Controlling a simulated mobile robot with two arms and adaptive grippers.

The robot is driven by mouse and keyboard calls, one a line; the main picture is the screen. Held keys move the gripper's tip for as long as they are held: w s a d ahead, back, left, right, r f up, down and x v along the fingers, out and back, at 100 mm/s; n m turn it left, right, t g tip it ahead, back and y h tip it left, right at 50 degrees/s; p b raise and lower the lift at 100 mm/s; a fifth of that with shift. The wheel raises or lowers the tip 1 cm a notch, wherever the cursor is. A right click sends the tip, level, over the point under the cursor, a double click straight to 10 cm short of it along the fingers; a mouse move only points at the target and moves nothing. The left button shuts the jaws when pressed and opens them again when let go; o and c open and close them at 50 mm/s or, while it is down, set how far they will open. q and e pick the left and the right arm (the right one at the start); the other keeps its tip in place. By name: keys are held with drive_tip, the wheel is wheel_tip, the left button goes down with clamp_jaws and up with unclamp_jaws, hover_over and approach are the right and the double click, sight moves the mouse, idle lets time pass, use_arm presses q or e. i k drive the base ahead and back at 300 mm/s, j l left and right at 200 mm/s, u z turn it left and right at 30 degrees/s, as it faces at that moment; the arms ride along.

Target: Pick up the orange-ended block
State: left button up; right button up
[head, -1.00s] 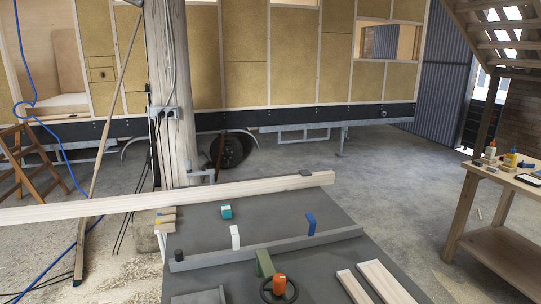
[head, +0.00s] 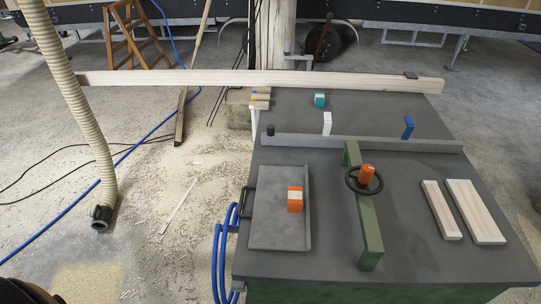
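The orange-ended block (head: 295,199) is a small block with orange ends and a pale middle. It stands on a grey tray-like plate (head: 270,222) at the left part of the dark machine table (head: 328,254). Neither of my grippers shows in the head view, and nothing touches the block.
A green bar (head: 368,226) with a black handwheel and orange knob stands right of the block. A grey fence (head: 370,144) crosses behind it. White (head: 327,123), blue (head: 408,127) and teal (head: 319,100) blocks stand farther back. Two boards (head: 474,211) lie right. A hose (head: 78,110) hangs left.

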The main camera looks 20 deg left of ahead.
sight(295, 205)
drive_tip(key=j, duration=1.3)
